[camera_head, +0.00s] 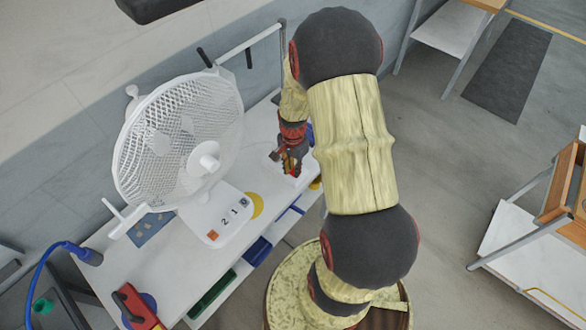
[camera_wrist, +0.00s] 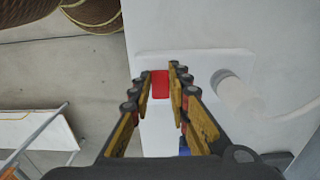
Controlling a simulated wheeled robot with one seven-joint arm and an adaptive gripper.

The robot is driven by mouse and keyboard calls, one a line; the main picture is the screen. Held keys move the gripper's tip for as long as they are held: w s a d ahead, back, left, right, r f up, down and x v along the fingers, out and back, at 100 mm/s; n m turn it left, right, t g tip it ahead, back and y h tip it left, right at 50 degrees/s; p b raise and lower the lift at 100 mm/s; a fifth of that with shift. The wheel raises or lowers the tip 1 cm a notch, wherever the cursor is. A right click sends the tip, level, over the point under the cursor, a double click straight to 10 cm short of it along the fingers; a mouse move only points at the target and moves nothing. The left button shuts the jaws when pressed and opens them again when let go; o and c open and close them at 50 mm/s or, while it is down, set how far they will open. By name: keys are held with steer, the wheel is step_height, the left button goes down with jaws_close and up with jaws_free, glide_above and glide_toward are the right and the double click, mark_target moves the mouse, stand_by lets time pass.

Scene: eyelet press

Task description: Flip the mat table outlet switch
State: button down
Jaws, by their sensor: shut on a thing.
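The outlet switch (camera_wrist: 160,84) is a red rocker on a white outlet block (camera_wrist: 199,60) in the wrist view. My gripper (camera_wrist: 160,74) has its fingertips on either side of the red switch, shut on it. Parts of the switch are hidden behind the fingers. A white plug (camera_wrist: 235,92) with a cord sits in the block, right of the switch. In the head view my gripper (camera_head: 291,160) points down at the far right part of the white mat table (camera_head: 180,262); the switch cannot be made out there.
A white desk fan (camera_head: 185,140) with numbered buttons stands on the table, left of my arm. Blue and green bins (camera_head: 212,293) sit below.

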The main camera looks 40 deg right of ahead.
steer(key=shift+d+r+y+p, duration=0.2)
steer(key=shift+y+p, duration=0.4)
steer(key=shift+p, duration=0.2)
steer(key=shift+d+f+y+p, duration=0.1)
steer(key=shift+d+y+p, duration=0.1)
steer(key=shift+y, duration=0.55)
steer(key=shift+d+y+p, duration=0.15)
steer(key=shift+y, duration=0.6)
steer(key=c, duration=1.7)
jaws_free()
steer(key=v, duration=1.2)
steer(key=shift+w, duration=0.25)
